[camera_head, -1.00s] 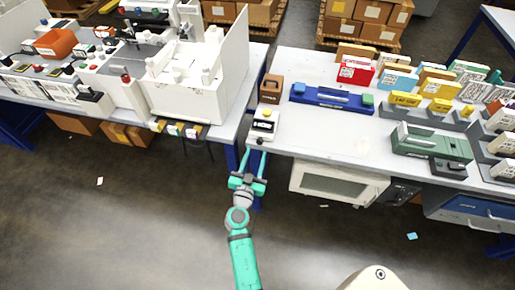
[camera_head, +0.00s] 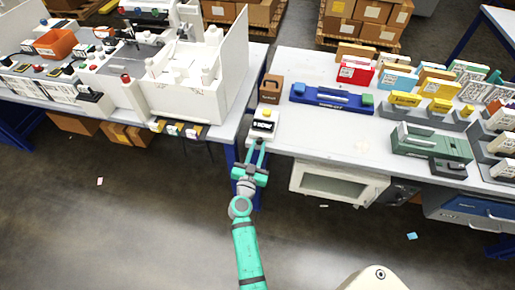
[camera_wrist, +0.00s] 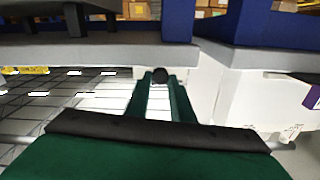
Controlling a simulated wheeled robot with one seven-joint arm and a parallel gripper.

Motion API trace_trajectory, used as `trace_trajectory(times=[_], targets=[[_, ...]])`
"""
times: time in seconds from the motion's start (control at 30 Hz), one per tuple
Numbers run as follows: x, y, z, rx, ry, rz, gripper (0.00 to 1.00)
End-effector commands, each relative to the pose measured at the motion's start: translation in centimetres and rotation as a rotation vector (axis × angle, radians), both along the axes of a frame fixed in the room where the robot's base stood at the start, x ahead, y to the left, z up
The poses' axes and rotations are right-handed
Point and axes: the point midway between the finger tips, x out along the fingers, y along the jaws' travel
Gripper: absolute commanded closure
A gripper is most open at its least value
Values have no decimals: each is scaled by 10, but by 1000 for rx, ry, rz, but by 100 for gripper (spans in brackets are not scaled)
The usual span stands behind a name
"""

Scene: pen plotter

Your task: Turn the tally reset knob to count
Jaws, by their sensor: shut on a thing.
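The white tally box (camera_head: 263,123), with a yellow button on top and a black label, sits at the front left corner of the right table. The black reset knob (camera_wrist: 160,74) shows in the wrist view on the front face of that box. My gripper (camera_head: 259,145) has reached the front of the box, and its two green fingers are closed around the knob. In the wrist view my gripper (camera_wrist: 160,80) has a fingertip on each side of the knob. The knob's pointer and any count marking are too small to read.
A brown box (camera_head: 271,88) stands just behind the tally box, and a blue fixture (camera_head: 332,98) lies to its right. The left table (camera_head: 225,130) is close by across a narrow gap.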

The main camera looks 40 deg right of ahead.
Motion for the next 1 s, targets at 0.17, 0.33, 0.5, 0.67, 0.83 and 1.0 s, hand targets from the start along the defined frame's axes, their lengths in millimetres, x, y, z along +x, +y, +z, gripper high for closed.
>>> trace_trajectory(times=[0.17,0.33,0.5,0.67,0.83,1.0], targets=[[1,2,0,-69,80,3,100],[1,2,0,-142,166,3,100],[1,1,0,-168,196,2,100],[1,1,0,-168,196,2,100],[1,1,0,-167,195,2,60],[1,1,0,-166,195,1,60]])
